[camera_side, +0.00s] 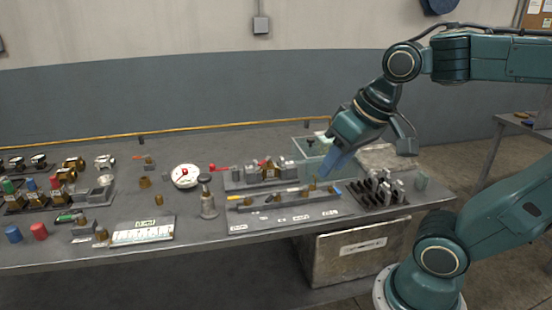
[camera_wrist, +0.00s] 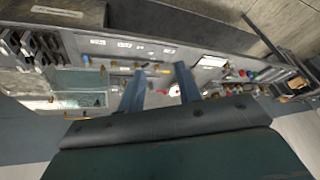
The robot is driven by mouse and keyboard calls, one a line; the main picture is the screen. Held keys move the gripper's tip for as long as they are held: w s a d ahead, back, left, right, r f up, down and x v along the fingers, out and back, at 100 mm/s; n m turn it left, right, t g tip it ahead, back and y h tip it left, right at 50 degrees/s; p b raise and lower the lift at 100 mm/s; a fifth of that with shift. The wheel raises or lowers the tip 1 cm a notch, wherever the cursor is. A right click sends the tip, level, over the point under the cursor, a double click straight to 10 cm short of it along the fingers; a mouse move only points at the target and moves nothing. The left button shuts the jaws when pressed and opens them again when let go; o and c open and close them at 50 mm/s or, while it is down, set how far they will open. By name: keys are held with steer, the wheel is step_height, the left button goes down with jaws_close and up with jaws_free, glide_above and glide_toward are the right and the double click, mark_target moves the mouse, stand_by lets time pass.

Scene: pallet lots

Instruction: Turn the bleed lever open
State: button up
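A small lever with a red knob (camera_side: 213,168) sticks out to the left of a grey-plated block assembly (camera_side: 262,173) in the middle of the bench. It looks roughly level; I cannot tell for certain that it is the bleed lever, and no label on it is readable. My gripper (camera_side: 325,172) points down and left above the right end of the long fixture plate (camera_side: 290,218), right of the lever and apart from it. In the wrist view my gripper's two blue fingers (camera_wrist: 158,72) stand apart with nothing held between them.
A white dial (camera_side: 185,176) with red on it stands left of the lever. A brass-grey bottle-shaped part (camera_side: 208,204) stands in front. A clear green bin (camera_side: 311,147) is behind my gripper, and a dark rack (camera_side: 378,193) of upright pieces is at the right. Several coloured parts fill the left.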

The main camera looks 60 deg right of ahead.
steer(key=w+d+m+g, duration=0.1)
steer(key=w+d+m, duration=0.3)
steer(key=w+m, duration=0.2)
steer(key=m+g, duration=0.4)
steer(key=m, duration=1.4)
glide_above(293, 189)
step_height(293, 189, down, 9)
steer(key=shift+r, duration=0.2)
steer(key=shift+f, duration=6.85)
jaws_close()
